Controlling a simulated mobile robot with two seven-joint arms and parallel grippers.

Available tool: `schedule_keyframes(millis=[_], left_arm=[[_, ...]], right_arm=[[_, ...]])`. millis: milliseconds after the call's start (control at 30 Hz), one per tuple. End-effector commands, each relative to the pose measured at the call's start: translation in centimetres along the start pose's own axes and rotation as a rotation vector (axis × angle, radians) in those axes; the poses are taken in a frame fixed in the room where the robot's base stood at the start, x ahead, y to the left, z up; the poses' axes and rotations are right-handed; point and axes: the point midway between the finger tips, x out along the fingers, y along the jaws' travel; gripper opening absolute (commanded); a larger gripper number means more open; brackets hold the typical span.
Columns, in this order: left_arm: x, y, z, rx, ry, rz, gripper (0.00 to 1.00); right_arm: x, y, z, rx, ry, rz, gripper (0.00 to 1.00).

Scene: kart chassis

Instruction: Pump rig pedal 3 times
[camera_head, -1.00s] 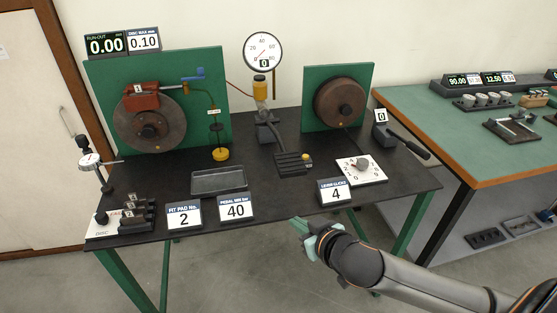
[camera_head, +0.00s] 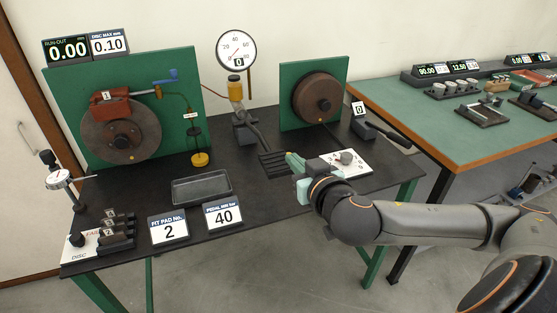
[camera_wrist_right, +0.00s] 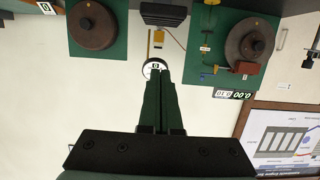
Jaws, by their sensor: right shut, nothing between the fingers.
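The black ribbed rig pedal (camera_head: 268,164) is on an arm that slopes down from the pump unit (camera_head: 243,128) at the middle of the dark bench. The pedal also shows at the top of the right wrist view (camera_wrist_right: 163,13). The round white gauge (camera_head: 236,50) above the pump has a small display reading 0. My right gripper (camera_head: 292,160) is shut and empty, its fingertips at the pedal's right end in the head view; I cannot tell whether they touch. It also shows in the right wrist view (camera_wrist_right: 161,78). My left gripper is not in view.
A card (camera_head: 223,214) reads PEDAL MIN bar 40. A white dial plate (camera_head: 352,163) lies right of my gripper, with a black-handled lever (camera_head: 375,130) behind it. Green boards with a brake disc (camera_head: 122,135) and a drum (camera_head: 318,97) stand behind. A shallow tray (camera_head: 202,188) lies left.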

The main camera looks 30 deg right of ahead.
Motion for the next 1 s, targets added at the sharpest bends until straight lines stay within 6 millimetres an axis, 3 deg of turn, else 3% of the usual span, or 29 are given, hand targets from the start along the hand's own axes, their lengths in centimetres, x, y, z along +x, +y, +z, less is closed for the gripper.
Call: schedule_keyframes(millis=[267, 367, 500, 733, 900, 1000], left_arm=[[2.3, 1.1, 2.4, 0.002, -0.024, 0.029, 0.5], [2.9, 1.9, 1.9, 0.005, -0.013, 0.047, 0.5], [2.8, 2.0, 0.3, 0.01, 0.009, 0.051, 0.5], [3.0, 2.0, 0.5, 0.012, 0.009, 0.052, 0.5], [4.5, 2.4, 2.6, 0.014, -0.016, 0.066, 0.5], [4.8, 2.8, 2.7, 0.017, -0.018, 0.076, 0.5]], right_arm=[[2.0, 0.0, 0.6, 0.003, 0.006, 0.002, 0.0], [2.8, 0.0, 0.4, 0.004, 0.004, 0.001, 0.0], [5.6, 0.0, 0.0, 0.004, 0.001, 0.003, 0.0], [9.8, 0.0, 0.0, 0.003, 0.002, 0.002, 0.0], [10.5, 0.0, 2.5, -0.002, 0.001, -0.001, 0.0], [10.7, 0.0, 3.4, -0.001, 0.0, -0.001, 0.0]])
